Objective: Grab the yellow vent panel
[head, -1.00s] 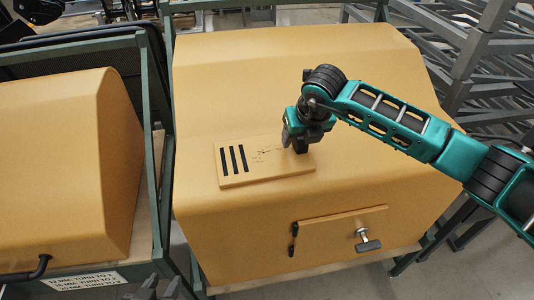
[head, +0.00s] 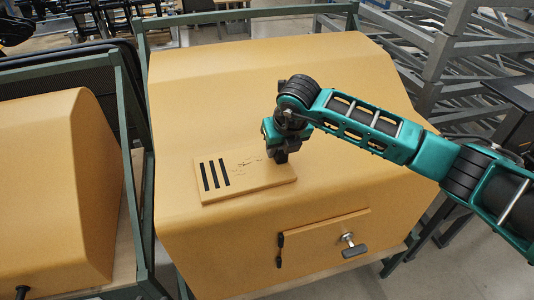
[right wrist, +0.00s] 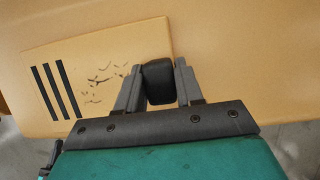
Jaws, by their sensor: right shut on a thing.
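The yellow vent panel (head: 240,184) is a flat plate with three black slots and dark scratch marks, lying on the sloped front of a large yellow housing (head: 265,75). My right gripper (head: 281,156) is at the panel's right end. In the right wrist view its fingers (right wrist: 158,80) are shut on a black knob (right wrist: 158,88) on the panel (right wrist: 95,75), one finger on each side. The panel appears to rest against the housing; any gap beneath is hard to see. My left gripper is not in view.
Below the panel, a small yellow door (head: 323,236) has black hinges and a T-shaped handle (head: 351,247). A second yellow housing (head: 50,185) stands at left, beyond a green frame post (head: 134,165). Grey metal racks (head: 470,65) stand at right.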

